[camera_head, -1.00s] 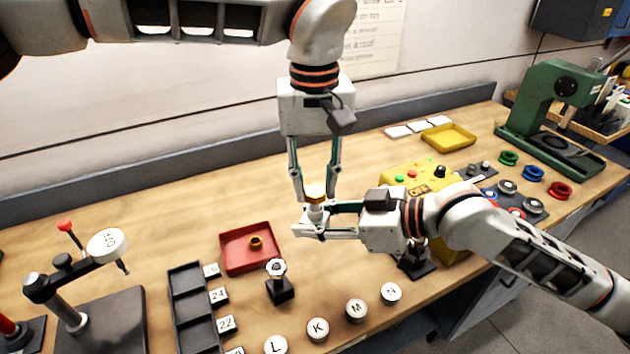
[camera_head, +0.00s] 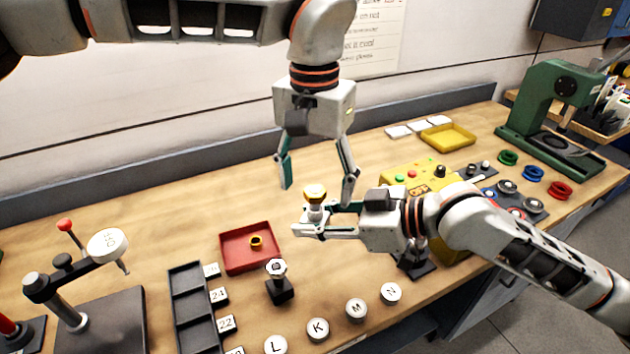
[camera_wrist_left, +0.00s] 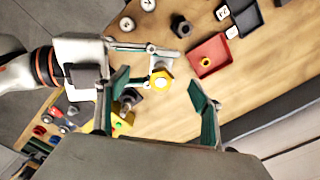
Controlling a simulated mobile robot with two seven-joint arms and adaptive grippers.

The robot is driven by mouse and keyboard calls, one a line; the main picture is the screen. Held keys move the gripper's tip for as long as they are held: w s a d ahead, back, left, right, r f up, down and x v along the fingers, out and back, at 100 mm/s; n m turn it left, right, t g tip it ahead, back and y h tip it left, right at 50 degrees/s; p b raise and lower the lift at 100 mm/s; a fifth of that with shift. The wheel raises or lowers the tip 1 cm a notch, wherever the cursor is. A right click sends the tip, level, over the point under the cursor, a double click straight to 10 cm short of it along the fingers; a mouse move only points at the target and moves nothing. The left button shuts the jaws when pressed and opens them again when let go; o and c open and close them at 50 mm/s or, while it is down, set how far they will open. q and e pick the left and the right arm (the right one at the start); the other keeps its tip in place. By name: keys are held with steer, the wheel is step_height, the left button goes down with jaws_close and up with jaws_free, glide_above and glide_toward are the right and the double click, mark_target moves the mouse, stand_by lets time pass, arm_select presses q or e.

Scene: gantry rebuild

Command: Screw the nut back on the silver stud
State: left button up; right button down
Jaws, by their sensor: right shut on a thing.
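My right gripper (camera_head: 318,222) is shut on the pale silver stud piece (camera_head: 316,213) and holds it upright above the table. A gold nut (camera_head: 315,191) sits at the top of that piece. In the left wrist view the gold nut (camera_wrist_left: 161,79) shows a pale centre; how far it is threaded on I cannot tell. My left gripper (camera_head: 318,194) is open, with its fingers spread wide on either side of the nut and apart from it. The left wrist view shows its two fingers (camera_wrist_left: 160,100) clear of the nut.
A red tray (camera_head: 232,262) holds another small gold ring-like part (camera_head: 256,241). A black stand (camera_head: 281,291) with a silver top is in front of it. A yellow control box (camera_head: 400,175) stands behind my right gripper. Lettered round pieces line the front edge.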

stand_by(0.3)
arm_select(q)
steer(key=n, duration=0.7)
steer(key=c, duration=1.9)
steer(key=m, duration=0.7)
steer(key=o, duration=1.9)
